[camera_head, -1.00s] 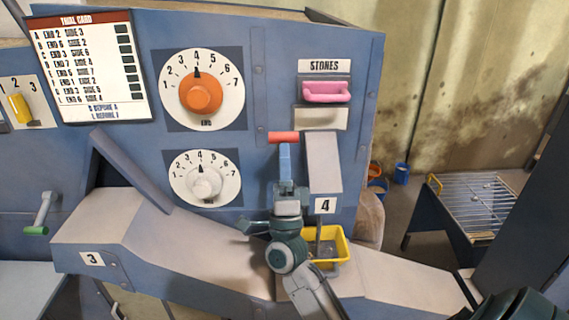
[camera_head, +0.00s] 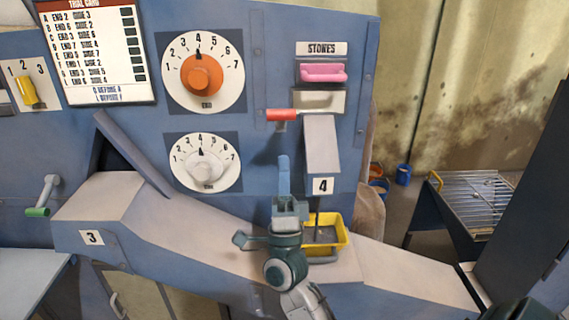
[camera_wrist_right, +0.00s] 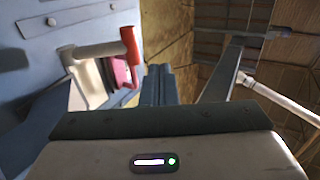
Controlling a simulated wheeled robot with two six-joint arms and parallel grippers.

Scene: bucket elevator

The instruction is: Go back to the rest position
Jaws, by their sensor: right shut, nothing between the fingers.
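My right gripper (camera_head: 284,160) points up in front of the blue machine, shut and empty. Its blue fingers are below the red-handled lever (camera_head: 282,115) and apart from it in the head view. In the right wrist view, the shut fingers (camera_wrist_right: 159,72) show at the middle, with the red handle (camera_wrist_right: 130,45) to their left and a gap between them. My left gripper is not in view.
The orange dial (camera_head: 201,82) and white dial (camera_head: 205,168) are left of the arm. A yellow tray (camera_head: 338,236) stands just right of my right wrist, below the chute marked 4 (camera_head: 322,145). A wire-rack table (camera_head: 480,200) stands at right.

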